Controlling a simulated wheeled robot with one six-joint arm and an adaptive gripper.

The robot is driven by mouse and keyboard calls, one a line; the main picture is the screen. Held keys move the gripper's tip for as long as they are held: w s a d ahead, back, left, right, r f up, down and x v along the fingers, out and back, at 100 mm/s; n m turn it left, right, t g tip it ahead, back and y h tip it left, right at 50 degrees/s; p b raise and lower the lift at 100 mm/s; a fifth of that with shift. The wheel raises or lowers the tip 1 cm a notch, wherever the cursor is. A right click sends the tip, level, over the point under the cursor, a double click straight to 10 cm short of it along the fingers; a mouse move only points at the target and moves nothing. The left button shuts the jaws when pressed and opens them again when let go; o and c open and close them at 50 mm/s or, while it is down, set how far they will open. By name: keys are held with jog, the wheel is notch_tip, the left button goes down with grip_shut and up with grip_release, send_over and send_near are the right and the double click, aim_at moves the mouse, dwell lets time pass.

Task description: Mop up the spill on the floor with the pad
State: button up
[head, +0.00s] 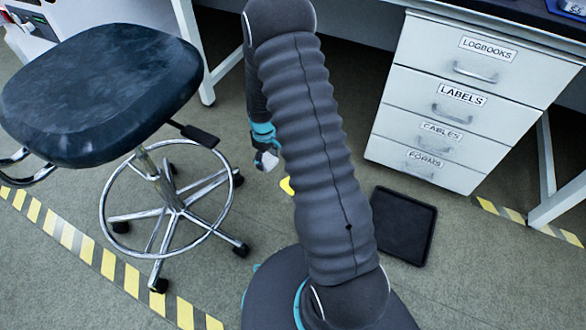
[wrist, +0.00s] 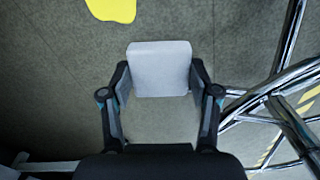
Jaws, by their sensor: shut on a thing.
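My gripper (wrist: 160,85) is shut on the pad (wrist: 160,60), a pale grey-white block with rounded corners, between its two fingers. In the head view the gripper (head: 266,150) and the pad (head: 268,161) show small to the left of my arm. The yellow spill (head: 287,186) lies on the floor, partly hidden behind my arm. In the wrist view the spill (wrist: 111,8) is at the top left, cut off by the frame edge. The pad is apart from the spill there; I cannot tell its height above the floor.
A dark stool (head: 100,90) with a chrome wheeled base (head: 170,205) stands left of my arm; its chrome legs (wrist: 275,100) are close on the right in the wrist view. A labelled drawer cabinet (head: 465,100) stands at the right. A black tray (head: 403,225) lies on the floor.

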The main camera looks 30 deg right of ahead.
jog(key=d+f+n+p, duration=0.1)
jog(key=d+f+n, duration=0.2)
jog(key=f, duration=0.2)
jog(key=d+f+n+p, duration=0.1)
jog(key=d+f+n, duration=0.3)
jog(key=f, duration=0.1)
jog(key=d+f+n+p, duration=0.1)
jog(key=d+f+n, duration=0.3)
jog(key=f, duration=0.1)
jog(key=shift+w+d+p, duration=0.2)
jog(key=shift+w+p, duration=0.1)
jog(key=shift+p, duration=0.05)
jog(key=shift+f+b, duration=1.45)
jog(key=shift+f, duration=1.2)
jog(key=shift+f+b, duration=0.4)
jog(key=shift+f, duration=0.05)
jog(key=shift+f+b, duration=0.25)
jog(key=shift+b, duration=0.2)
jog(key=shift+s+a, duration=0.6)
jog(key=shift+a, duration=0.1)
